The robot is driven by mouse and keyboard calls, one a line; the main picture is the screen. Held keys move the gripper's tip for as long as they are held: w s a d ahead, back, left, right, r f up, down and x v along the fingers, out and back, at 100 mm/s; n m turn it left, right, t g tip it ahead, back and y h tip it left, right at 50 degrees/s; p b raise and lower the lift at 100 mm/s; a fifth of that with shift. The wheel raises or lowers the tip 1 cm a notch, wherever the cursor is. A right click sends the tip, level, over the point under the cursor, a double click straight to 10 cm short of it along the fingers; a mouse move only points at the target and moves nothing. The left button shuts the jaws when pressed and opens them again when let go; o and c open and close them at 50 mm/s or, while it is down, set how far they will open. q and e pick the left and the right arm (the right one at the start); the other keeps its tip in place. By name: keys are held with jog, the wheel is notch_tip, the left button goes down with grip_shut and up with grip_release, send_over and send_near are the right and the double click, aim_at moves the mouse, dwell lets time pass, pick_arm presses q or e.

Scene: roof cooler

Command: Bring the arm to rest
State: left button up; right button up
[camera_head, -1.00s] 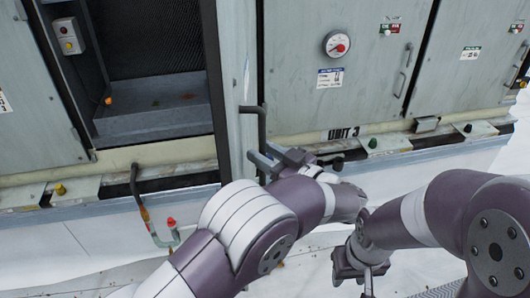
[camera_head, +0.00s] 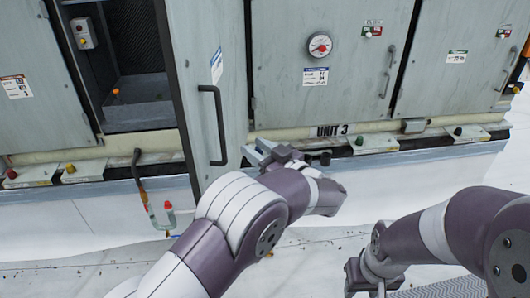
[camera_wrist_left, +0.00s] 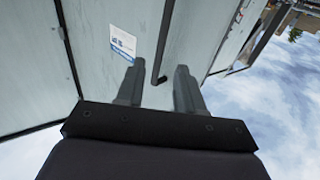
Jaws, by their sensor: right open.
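My left gripper (camera_head: 262,153) is in front of the cabinet, to the right of the open door's dark handle (camera_head: 217,125) in the head view. Its two fingers stand apart in the left wrist view (camera_wrist_left: 158,88), with nothing held between them. There the handle (camera_wrist_left: 164,50) shows beyond the fingers, in line with the gap; I see no contact. My left arm (camera_head: 235,215) is bent across the lower middle. My right gripper (camera_head: 368,277) is low in the head view, pointing down, open and apart from the cabinet. Its fingertips are hardly visible.
The door (camera_head: 223,75) stands open beside a dark compartment (camera_head: 135,110). A ledge with knobs (camera_head: 372,144) runs below.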

pick_arm(q)
jog(key=w+d+f+m+t+h, duration=0.2)
jog(key=w+d+f+m+h, duration=0.15)
jog(key=d+f+h, duration=0.35)
jog(key=s+f+m+g+h+b, duration=0.3)
jog(key=s+f+m+g+h, duration=0.3)
jog(key=s+f+h, duration=0.3)
jog(key=s+a+f+g+y+b, duration=0.1)
jog(key=s+a+f+g+b, duration=0.1)
jog(key=s+a, duration=0.8)
jog(key=s+a+f+g+y+b, duration=0.2)
jog(key=s+a+f+g+b, duration=0.1)
jog(key=s+a, duration=0.8)
jog(key=shift+a+f+g, duration=0.4)
jog(key=shift+f+g, duration=0.15)
jog(key=shift+g, duration=0.65)
pick_arm(e)
notch_tip(320, 180, down, 8)
jog(key=shift+w+a, duration=0.15)
jog(key=shift+a, duration=0.05)
